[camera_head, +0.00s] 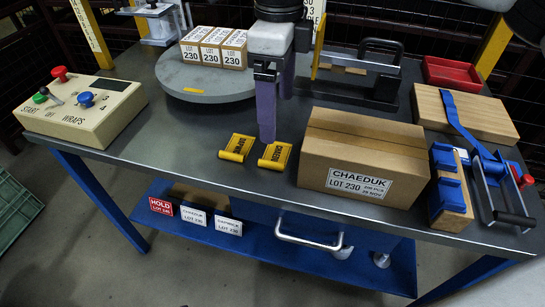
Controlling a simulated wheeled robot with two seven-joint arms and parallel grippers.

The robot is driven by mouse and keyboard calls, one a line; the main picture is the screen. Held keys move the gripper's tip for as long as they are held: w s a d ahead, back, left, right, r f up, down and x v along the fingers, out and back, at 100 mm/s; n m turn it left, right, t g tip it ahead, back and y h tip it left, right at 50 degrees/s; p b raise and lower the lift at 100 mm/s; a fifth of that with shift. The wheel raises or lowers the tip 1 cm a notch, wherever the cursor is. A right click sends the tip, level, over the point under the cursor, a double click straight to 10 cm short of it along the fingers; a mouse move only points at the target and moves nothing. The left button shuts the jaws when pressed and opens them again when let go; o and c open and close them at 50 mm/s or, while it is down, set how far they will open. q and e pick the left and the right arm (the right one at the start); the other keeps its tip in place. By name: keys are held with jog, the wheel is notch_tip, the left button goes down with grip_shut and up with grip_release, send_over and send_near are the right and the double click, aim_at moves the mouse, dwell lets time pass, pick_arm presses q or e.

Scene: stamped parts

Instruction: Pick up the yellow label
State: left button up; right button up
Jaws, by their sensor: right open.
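Two yellow labels with dark lettering lie side by side on the dark tabletop: a left one (238,147) and a right one (275,155). They look like small bent plates, and the lettering is too small to read surely. My right gripper (277,118) points down from the top middle, its purple fingers apart with nothing seen between them. My left gripper is not in view.
A brown carton (365,150) marked CHAEDUK stands right of the labels. A round grey turntable (205,85) with small boxes is behind left. A control box (80,105) is at left; a blue-handled tool (485,185) at right. The tabletop left of the labels is clear.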

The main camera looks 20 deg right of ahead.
aim_at(276, 155)
notch_tip(276, 155, down, 9)
jog(key=shift+s+a+f+b, duration=0.1)
jog(key=shift+a+f+b, duration=0.05)
jog(key=shift+b, duration=0.6)
jog(key=shift+c, duration=0.5)
jog(key=c, duration=0.9)
